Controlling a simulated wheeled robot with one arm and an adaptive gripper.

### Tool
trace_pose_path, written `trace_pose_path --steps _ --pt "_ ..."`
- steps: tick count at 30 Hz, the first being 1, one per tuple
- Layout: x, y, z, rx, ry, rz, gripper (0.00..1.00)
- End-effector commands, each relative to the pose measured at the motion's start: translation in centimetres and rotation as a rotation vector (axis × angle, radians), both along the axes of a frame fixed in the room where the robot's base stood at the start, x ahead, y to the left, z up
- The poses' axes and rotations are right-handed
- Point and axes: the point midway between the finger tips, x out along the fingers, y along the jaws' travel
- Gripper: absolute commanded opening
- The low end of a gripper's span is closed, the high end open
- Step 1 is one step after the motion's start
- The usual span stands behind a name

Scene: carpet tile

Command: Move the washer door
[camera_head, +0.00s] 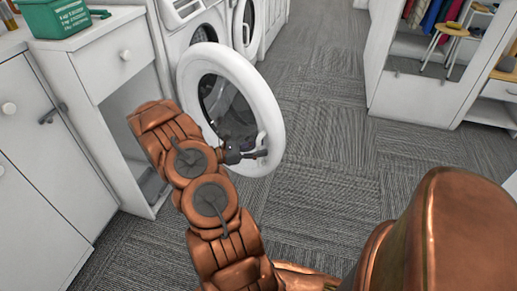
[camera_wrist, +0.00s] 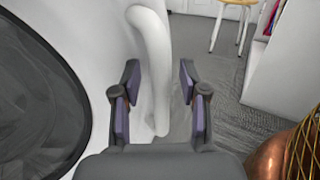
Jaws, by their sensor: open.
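The washer door (camera_head: 268,100) is a white ring with dark round glass, swung open from the white washer (camera_head: 188,32). It also shows at the left of the wrist view, with its dark glass (camera_wrist: 35,100). A curved white handle (camera_wrist: 150,40) stands out from the door's outer edge. My gripper (camera_head: 257,153) is at the door's lower right edge, by the handle. In the wrist view my gripper (camera_wrist: 159,82) is open, with the handle between its two fingers and gaps visible on both sides. My arm hides part of the door's lower left.
A white cabinet (camera_head: 105,60) stands left of the washer, with a green basket (camera_head: 55,17) on top. A second round-doored machine (camera_head: 246,22) is behind. A white wardrobe (camera_head: 415,95) stands at right. The grey carpet (camera_head: 325,120) between is clear.

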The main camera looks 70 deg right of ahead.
Motion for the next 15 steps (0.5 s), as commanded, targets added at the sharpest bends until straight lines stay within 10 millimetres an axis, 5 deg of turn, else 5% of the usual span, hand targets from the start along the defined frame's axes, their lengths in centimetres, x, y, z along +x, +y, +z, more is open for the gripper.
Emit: trace_pose_path --steps 15 --pt "0.00 0.02 0.00 0.000 0.000 0.000 0.00"
